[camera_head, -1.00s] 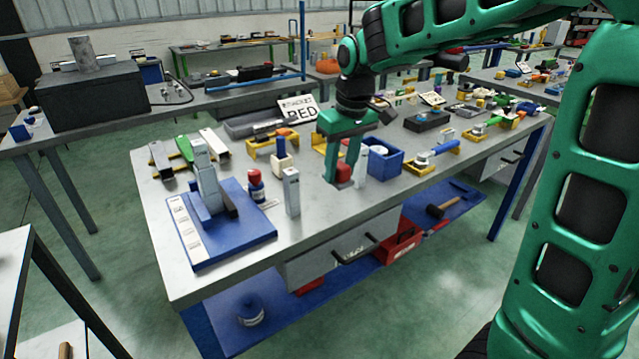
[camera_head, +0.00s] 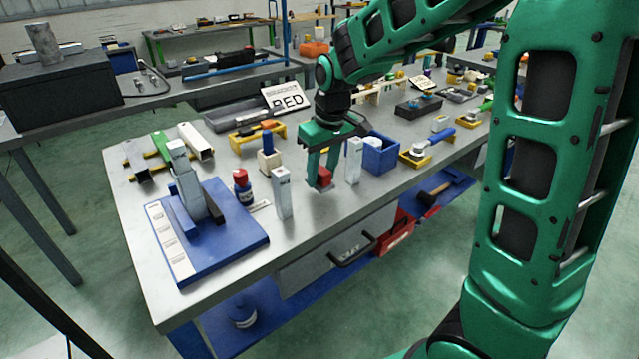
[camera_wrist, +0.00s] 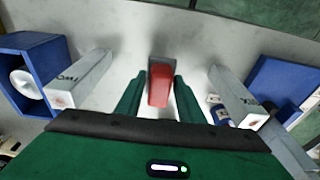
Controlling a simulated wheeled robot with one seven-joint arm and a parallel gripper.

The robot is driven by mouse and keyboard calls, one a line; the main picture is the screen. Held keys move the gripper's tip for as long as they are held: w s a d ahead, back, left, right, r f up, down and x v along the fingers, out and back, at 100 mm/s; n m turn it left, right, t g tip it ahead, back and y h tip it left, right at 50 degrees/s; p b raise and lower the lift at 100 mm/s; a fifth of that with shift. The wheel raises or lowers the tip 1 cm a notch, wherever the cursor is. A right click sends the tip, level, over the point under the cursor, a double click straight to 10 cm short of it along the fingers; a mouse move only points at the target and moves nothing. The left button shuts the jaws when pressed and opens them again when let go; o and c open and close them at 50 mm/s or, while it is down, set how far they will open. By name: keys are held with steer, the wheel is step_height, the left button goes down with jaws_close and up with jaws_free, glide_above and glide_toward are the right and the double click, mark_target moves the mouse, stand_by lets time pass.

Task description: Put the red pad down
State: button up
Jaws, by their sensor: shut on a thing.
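My gripper (camera_head: 320,184) is shut on the red pad (camera_head: 325,176), which sits between the two green fingers. In the wrist view the red pad (camera_wrist: 159,86) is upright between the fingers, with a grey part at its far end. The gripper is over the front part of the grey bench top (camera_head: 240,262), between two pale upright blocks: one on the left (camera_head: 282,193) and one on the right (camera_head: 354,160). I cannot tell whether the pad touches the bench.
A blue open bin (camera_head: 381,155) stands right of the gripper. A blue base (camera_head: 222,258) with a grey upright fixture, and a red-and-blue bottle (camera_head: 242,186), are to the left. Bare bench lies in front of the gripper.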

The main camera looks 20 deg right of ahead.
mark_target(322, 183)
steer(key=shift+f, duration=1.65)
steer(key=o, duration=1.2)
steer(key=r, duration=0.4)
steer(key=s+r, duration=0.1)
steer(key=r, duration=0.3)
steer(key=s+r, duration=0.1)
steer(key=r, duration=0.3)
steer(key=shift+d, duration=0.4)
steer(key=s+d+f+m, duration=0.2)
steer(key=s+d+m, duration=0.3)
steer(key=s+d, duration=0.75)
steer(key=s+d+f+m, duration=0.1)
steer(key=s, duration=0.4)
steer(key=s+d+f+m+g, duration=0.1)
steer(key=s+f+m, duration=0.1)
steer(key=s, duration=0.4)
steer(key=s+d+f+m, duration=0.2)
steer(key=s, duration=0.3)
steer(key=shift+s+g, duration=0.3)
steer(key=shift+g, duration=0.1)
